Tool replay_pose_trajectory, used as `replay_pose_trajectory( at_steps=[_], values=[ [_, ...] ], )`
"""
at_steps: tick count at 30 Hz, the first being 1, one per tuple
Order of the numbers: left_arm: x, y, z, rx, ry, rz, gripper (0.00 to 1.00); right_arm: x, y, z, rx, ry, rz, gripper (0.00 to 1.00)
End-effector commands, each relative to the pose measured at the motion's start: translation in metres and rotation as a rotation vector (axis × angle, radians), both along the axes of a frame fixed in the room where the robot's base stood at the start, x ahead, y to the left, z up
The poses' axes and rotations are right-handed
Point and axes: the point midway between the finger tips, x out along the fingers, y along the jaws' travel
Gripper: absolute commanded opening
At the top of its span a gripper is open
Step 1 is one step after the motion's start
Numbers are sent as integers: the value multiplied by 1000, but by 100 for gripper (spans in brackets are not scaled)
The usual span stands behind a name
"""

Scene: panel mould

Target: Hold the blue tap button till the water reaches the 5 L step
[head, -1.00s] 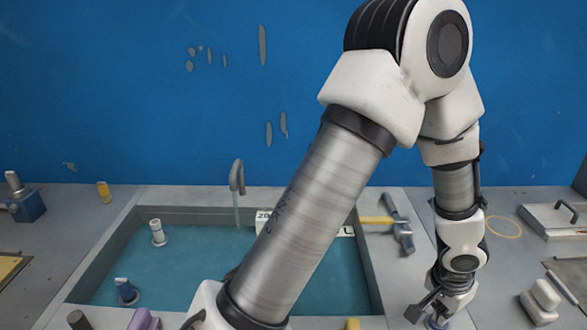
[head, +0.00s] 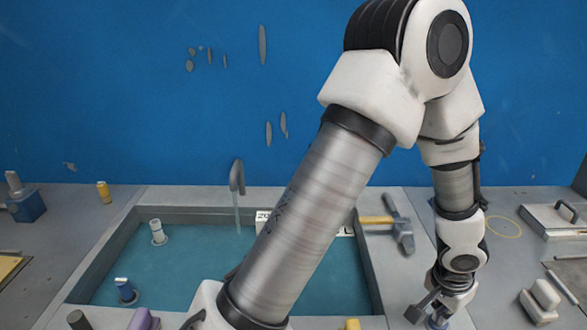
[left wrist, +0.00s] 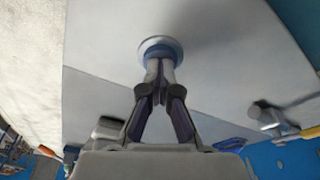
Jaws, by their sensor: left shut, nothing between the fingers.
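My left gripper (head: 437,314) is shut and empty, low at the right of the basin in the head view. In the left wrist view its closed fingertips (left wrist: 160,70) meet the blue button (left wrist: 158,51), which sits in a pale round ring. Teal water (head: 190,262) spreads across the basin (head: 98,255). A white plate (head: 263,215) reading "20" is partly behind my arm; I cannot make out a 5 L mark. My right gripper is not in view.
A hammer with a yellow handle (head: 376,220) lies right of the basin. A pale block (head: 541,298) and a grey lidded box (head: 552,220) are at the right.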

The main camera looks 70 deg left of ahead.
Motion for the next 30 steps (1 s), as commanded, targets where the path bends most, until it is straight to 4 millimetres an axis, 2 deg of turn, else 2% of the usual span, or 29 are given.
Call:
replay_pose_trajectory(
  at_steps=[17, 30],
  values=[
    [0, 0, 2, 0, 1, 0, 0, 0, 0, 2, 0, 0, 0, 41],
    [0, 0, 54, 0, 0, 1, 0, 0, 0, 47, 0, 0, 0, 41]
  ],
)
